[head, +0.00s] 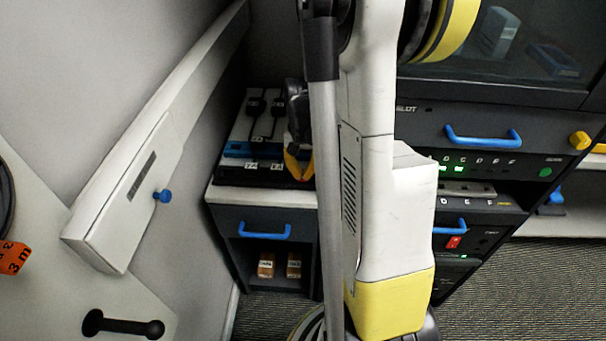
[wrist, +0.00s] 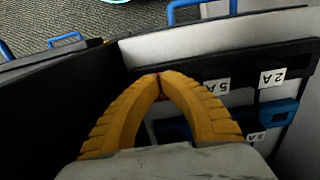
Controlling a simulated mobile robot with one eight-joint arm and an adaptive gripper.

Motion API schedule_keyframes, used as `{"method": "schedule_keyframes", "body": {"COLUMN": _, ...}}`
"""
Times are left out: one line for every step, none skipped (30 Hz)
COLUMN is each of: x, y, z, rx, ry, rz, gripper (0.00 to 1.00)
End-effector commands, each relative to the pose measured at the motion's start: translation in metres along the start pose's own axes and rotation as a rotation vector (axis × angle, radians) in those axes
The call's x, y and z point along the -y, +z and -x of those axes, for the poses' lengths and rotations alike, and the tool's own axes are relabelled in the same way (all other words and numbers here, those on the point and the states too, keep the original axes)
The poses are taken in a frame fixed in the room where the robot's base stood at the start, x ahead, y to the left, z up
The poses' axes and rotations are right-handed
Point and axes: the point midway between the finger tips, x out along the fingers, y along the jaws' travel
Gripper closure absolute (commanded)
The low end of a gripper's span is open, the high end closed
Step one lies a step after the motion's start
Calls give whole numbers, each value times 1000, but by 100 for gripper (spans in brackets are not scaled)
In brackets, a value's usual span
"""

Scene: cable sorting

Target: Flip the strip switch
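A black power strip (head: 258,175) lies along the front of the white cabinet top, partly hidden behind my arm in the head view. In the wrist view the black strip (wrist: 240,72) runs across the picture, with white-tagged plugs in it, one marked 2A. My gripper (wrist: 162,77) has its yellow fingers brought together at the tips, over the strip's left end. A small red patch (wrist: 157,97), perhaps the strip's switch, shows between the fingers and is mostly covered. Contact cannot be told. In the head view my gripper (head: 298,165) is partly hidden behind my arm.
A blue strip (head: 237,150) lies behind the black one. A side wall rises close to the left of the cabinet (head: 230,215), which has a blue handle (head: 264,232). A dark rack with another red switch (head: 454,242) stands to the right.

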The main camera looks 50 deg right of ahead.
Motion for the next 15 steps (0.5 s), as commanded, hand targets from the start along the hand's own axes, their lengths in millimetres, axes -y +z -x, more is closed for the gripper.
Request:
{"method": "schedule_keyframes", "body": {"x": 0, "y": 0, "z": -1, "rx": 0, "ry": 0, "rz": 0, "gripper": 100}}
{"method": "schedule_keyframes", "body": {"x": 0, "y": 0, "z": -2, "rx": 0, "ry": 0, "rz": 0, "gripper": 100}}
{"method": "schedule_keyframes", "body": {"x": 0, "y": 0, "z": -2, "rx": 0, "ry": 0, "rz": 0, "gripper": 100}}
{"method": "schedule_keyframes", "body": {"x": 0, "y": 0, "z": -3, "rx": 0, "ry": 0, "rz": 0, "gripper": 100}}
{"method": "schedule_keyframes", "body": {"x": 0, "y": 0, "z": -3, "rx": 0, "ry": 0, "rz": 0, "gripper": 100}}
{"method": "schedule_keyframes", "body": {"x": 0, "y": 0, "z": -4, "rx": 0, "ry": 0, "rz": 0, "gripper": 100}}
{"method": "schedule_keyframes", "body": {"x": 0, "y": 0, "z": -4, "rx": 0, "ry": 0, "rz": 0, "gripper": 100}}
{"method": "schedule_keyframes", "body": {"x": 0, "y": 0, "z": -5, "rx": 0, "ry": 0, "rz": 0, "gripper": 100}}
{"method": "schedule_keyframes", "body": {"x": 0, "y": 0, "z": -5, "rx": 0, "ry": 0, "rz": 0, "gripper": 100}}
{"method": "schedule_keyframes", "body": {"x": 0, "y": 0, "z": -6, "rx": 0, "ry": 0, "rz": 0, "gripper": 100}}
{"method": "schedule_keyframes", "body": {"x": 0, "y": 0, "z": -6, "rx": 0, "ry": 0, "rz": 0, "gripper": 100}}
{"method": "schedule_keyframes", "body": {"x": 0, "y": 0, "z": -7, "rx": 0, "ry": 0, "rz": 0, "gripper": 100}}
{"method": "schedule_keyframes", "body": {"x": 0, "y": 0, "z": -7, "rx": 0, "ry": 0, "rz": 0, "gripper": 100}}
{"method": "schedule_keyframes", "body": {"x": 0, "y": 0, "z": -8, "rx": 0, "ry": 0, "rz": 0, "gripper": 100}}
{"method": "schedule_keyframes", "body": {"x": 0, "y": 0, "z": -8, "rx": 0, "ry": 0, "rz": 0, "gripper": 100}}
